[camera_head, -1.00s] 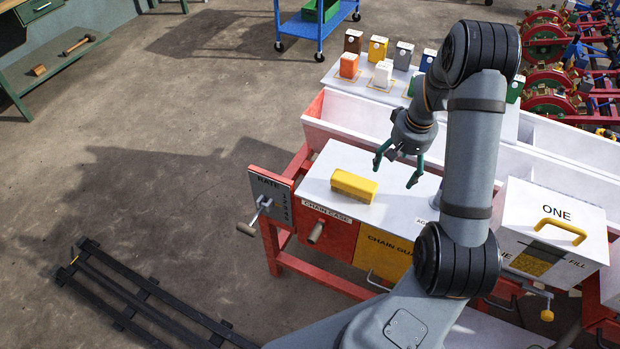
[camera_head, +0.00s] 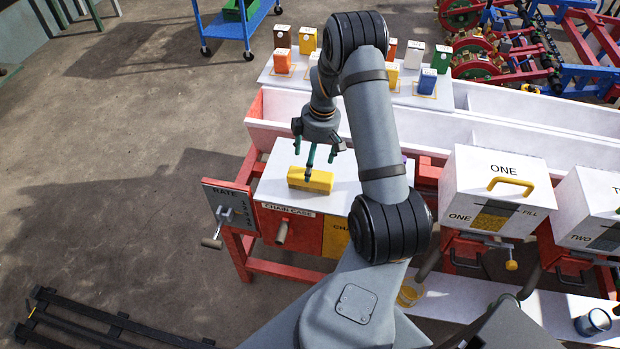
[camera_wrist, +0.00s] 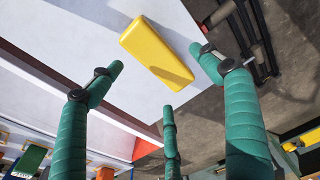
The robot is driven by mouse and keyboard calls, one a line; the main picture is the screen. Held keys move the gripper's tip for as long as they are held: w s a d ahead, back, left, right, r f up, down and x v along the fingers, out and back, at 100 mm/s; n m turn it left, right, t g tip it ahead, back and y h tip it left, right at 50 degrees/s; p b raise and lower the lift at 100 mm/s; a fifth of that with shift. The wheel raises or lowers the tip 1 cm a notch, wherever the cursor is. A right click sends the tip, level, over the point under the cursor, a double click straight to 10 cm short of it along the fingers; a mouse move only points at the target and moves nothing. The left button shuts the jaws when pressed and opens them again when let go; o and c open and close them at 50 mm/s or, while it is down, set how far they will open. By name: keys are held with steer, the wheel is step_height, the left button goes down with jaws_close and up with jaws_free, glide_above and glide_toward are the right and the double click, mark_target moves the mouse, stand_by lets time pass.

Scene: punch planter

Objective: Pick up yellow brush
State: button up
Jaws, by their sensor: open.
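The yellow brush (camera_head: 310,180) is a yellow block lying on the white top of the chain case bench (camera_head: 335,203), near its left end. My gripper (camera_head: 314,160) is open and empty, with its green fingers pointing down at the brush. In the head view a fingertip overlaps the brush's upper edge. In the wrist view the brush (camera_wrist: 156,52) lies beyond the fingertips of my gripper (camera_wrist: 165,92), toward the right outer finger, with a gap to the fingers. A shadow falls across one end of the brush. Contact is not visible.
A long white trough (camera_head: 400,128) runs behind the bench. Several coloured blocks stand on a white shelf (camera_head: 440,98) behind it. A white box marked ONE (camera_head: 490,175) stands to the right. A rate panel with a crank (camera_head: 228,208) is at the bench's left end.

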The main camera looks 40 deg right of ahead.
steer(key=shift+w+f+p, duration=0.2)
steer(key=shift+f+p, duration=0.5)
steer(key=shift+f, duration=0.8)
steer(key=shift+w+f+p, duration=0.15)
steer(key=shift+f+p, duration=0.5)
steer(key=shift+f, duration=0.8)
steer(key=shift+c, duration=0.3)
steer(key=c, duration=1.4)
steer(key=shift+d+r, duration=0.1)
steer(key=shift+r+b, duration=0.35)
steer(key=shift+r, duration=0.1)
step_height(320, 180, up, 2)
steer(key=shift+w+r+b, duration=0.1)
steer(key=shift+b, duration=0.5)
steer(key=s+d+r+b, duration=0.3)
steer(key=s+d+r, duration=0.4)
steer(key=s+d, duration=0.1)
steer(key=shift+s+d+r+b, duration=0.2)
steer(key=shift+r+b, duration=0.15)
steer(key=shift+r, duration=0.05)
